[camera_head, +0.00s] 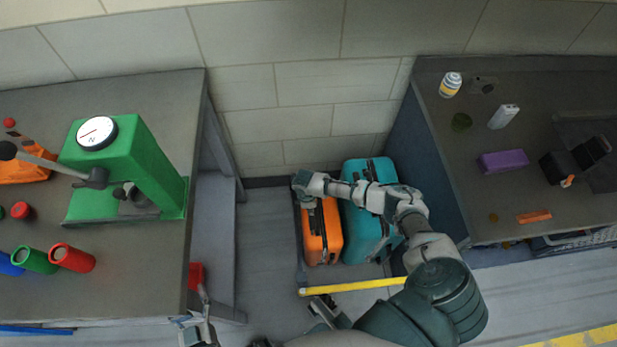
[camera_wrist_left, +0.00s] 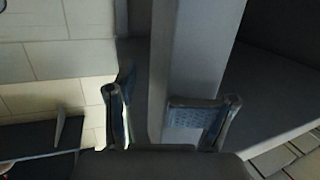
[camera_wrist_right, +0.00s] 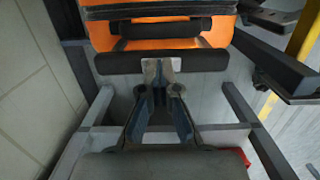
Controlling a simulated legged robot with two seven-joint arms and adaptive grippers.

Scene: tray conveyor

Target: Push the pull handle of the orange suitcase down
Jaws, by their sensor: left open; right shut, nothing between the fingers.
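My right gripper (camera_head: 302,188) is over the suitcase's top left end. In the right wrist view the orange suitcase (camera_wrist_right: 160,43) shows at the top, with a dark bar (camera_wrist_right: 205,60), apparently its pull handle, across it. My right gripper (camera_wrist_right: 161,72) is shut and empty, its fingertips overlapping the bar's middle; contact is unclear. My left gripper (camera_head: 197,322) is open and empty beside the left table; it also shows in the left wrist view (camera_wrist_left: 170,98).
A teal suitcase (camera_head: 364,235) stands right beside the orange one. The left table (camera_head: 130,285) holds a green press (camera_head: 140,170); the right table (camera_head: 455,185) holds small objects. Open floor lies left of the suitcases.

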